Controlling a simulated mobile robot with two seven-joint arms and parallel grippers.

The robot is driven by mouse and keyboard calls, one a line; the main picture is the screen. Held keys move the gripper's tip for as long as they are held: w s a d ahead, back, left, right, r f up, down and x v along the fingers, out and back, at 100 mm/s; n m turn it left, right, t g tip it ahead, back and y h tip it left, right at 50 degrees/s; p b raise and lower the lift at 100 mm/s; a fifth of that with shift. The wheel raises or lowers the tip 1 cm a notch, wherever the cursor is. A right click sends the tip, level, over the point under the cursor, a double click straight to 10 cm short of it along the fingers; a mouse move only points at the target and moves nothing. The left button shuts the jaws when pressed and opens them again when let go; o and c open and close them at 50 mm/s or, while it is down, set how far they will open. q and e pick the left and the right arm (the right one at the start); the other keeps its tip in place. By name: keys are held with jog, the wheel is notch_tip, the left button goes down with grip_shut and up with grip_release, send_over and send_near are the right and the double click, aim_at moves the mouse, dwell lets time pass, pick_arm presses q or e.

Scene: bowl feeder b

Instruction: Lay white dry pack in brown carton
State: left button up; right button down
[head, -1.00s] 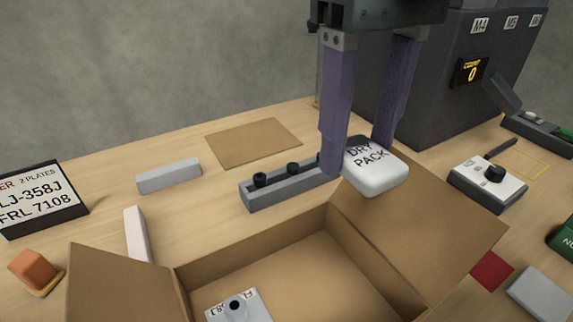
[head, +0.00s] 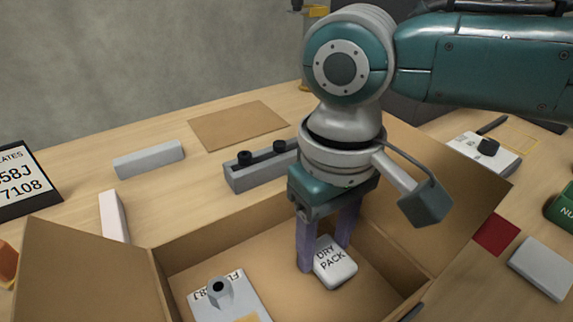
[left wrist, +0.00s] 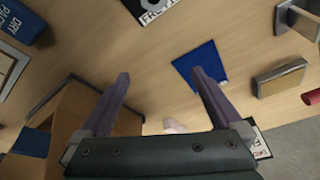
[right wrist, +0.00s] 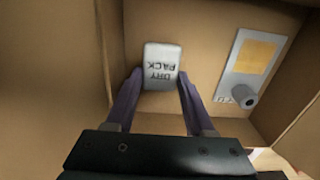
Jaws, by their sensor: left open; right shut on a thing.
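The white dry pack (head: 336,266) is inside the open brown carton (head: 230,229), over the right part of its floor. My right gripper (head: 324,254) reaches down into the carton, shut on the pack. The right wrist view shows the pack (right wrist: 161,66) between the fingertips (right wrist: 160,78), its label facing up. I cannot tell whether it touches the carton floor. A plate with a metal knob (head: 222,296) lies in the carton to the left of the pack. My left gripper (left wrist: 161,78) is open and empty, seen only in its wrist view, above the table.
The carton's flaps stand spread outward at left (head: 75,278) and right (head: 445,200). Behind it are a grey block with black knobs (head: 255,168), a light grey bar (head: 149,159) and a brown sheet (head: 238,126). A blue sheet (left wrist: 205,62) lies below my left gripper.

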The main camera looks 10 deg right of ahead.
aim_at(323, 250)
pick_arm(q)
jog(key=shift+f, duration=0.1)
pick_arm(e)
jog(key=shift+f, duration=0.3)
jog(key=shift+f, duration=0.15)
pick_arm(q)
jog(key=shift+a, duration=0.1)
pick_arm(e)
jog(key=c, duration=0.5)
grip_release()
jog(key=shift+c, duration=0.2)
pick_arm(q)
notch_tip(323, 250, up, 3)
jog(key=p, duration=0.2)
jog(key=shift+f+p, duration=0.15)
jog(key=shift+p, duration=0.25)
pick_arm(e)
notch_tip(323, 250, up, 12)
